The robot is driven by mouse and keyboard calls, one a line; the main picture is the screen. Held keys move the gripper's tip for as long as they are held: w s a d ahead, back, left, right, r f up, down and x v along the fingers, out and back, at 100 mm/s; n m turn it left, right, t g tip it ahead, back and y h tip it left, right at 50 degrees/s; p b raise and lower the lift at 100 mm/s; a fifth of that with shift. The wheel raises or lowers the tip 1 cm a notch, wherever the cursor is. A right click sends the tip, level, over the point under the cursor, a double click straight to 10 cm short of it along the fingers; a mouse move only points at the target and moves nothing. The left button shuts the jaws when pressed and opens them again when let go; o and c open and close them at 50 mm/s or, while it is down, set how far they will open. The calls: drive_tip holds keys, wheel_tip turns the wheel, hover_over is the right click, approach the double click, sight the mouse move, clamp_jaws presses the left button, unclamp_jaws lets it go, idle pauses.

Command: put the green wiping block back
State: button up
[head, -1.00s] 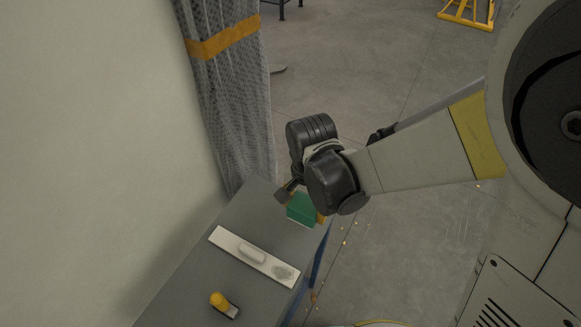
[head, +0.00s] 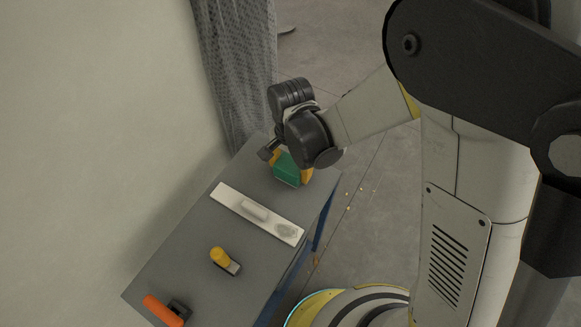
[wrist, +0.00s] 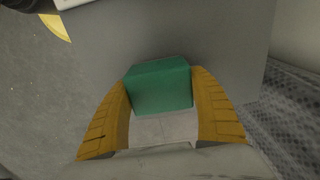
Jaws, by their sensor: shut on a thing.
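The green wiping block (head: 287,170) is at the far end of the grey table top (head: 185,250). My gripper (head: 291,167) is shut on it. In the wrist view the block (wrist: 160,86) sits between the two yellow fingers of my gripper (wrist: 161,108), one on each side. I cannot tell whether its underside touches the table.
A white float (head: 225,198) with a handle lies across the table near the block. A yellow-handled tool (head: 219,256) and an orange-handled tool (head: 162,311) lie nearer. A wall (head: 90,130) and a grey mesh curtain (head: 232,75) border the table.

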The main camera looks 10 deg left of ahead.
sight(291, 164)
drive_tip(key=o, duration=1.1)
drive_tip(key=shift+o, duration=0.2)
wheel_tip(291, 164, up, 12)
drive_tip(key=p, duration=0.4)
drive_tip(key=shift+r+p, duration=0.1)
drive_tip(key=shift+p, duration=0.3)
drive_tip(key=s+d+r+n+t, duration=0.2)
drive_tip(key=d+r, duration=0.5)
drive_tip(key=d, duration=0.5)
drive_tip(key=s+d+r+n+t, duration=0.2)
drive_tip(key=d+r+t, duration=0.3)
drive_tip(key=d, duration=0.8)
drive_tip(key=shift+d+v, duration=0.25)
drive_tip(key=shift+v, duration=1.1)
